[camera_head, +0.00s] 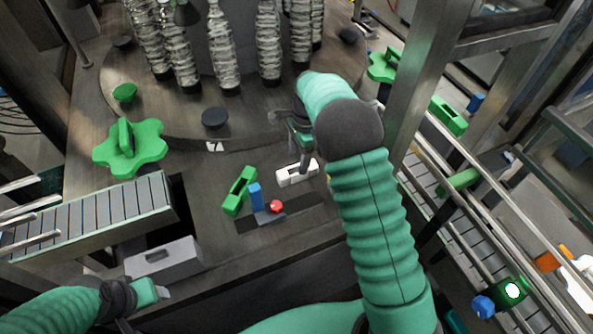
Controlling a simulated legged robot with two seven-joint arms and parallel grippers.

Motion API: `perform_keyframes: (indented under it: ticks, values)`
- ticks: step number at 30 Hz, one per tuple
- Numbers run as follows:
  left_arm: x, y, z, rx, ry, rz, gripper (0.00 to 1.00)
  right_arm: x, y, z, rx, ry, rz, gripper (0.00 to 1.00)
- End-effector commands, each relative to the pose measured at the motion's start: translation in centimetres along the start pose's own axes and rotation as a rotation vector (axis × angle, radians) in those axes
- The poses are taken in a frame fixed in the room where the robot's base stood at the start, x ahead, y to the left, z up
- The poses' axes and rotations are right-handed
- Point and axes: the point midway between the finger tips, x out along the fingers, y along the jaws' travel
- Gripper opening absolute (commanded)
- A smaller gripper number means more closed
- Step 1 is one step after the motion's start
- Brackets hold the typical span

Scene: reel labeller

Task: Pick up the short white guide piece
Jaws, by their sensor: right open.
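The short white guide piece (291,177) lies on the dark machine table near the middle, a small white block with a slot in it. My right gripper (303,160) is open just above its right part, and one finger overlaps the piece in the picture. I cannot tell whether it touches. The right arm partly hides the gripper.
A green guide piece (238,191), a blue block (256,196) and a red knob (276,206) are left of the white piece. A green star wheel (146,157) and a grey slotted block (163,259) are farther left.

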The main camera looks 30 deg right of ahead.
Motion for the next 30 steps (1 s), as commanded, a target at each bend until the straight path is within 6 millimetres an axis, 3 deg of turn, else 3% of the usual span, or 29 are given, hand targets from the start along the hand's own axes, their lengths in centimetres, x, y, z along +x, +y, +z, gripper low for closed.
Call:
perform_keyframes:
  ticks: [5,12,19,30]
  values:
    - [-1.0,0.1,-0.3,0.001,-0.001,0.000,0.58,1.7,0.3,-0.1,0.002,0.000,0.003,0.62]
    - [-2.3,0.1,-0.6,0.002,0.000,0.000,0.58,5.6,0.3,-0.1,0.001,-0.001,-0.001,0.62]
    - [-2.1,0.1,-0.5,0.002,0.000,0.000,0.58,5.9,0.2,-0.1,0.001,-0.001,-0.003,0.60]
    - [-2.1,0.1,-0.5,0.001,0.000,0.000,0.58,5.9,0.2,-0.1,0.000,0.000,-0.002,0.12]
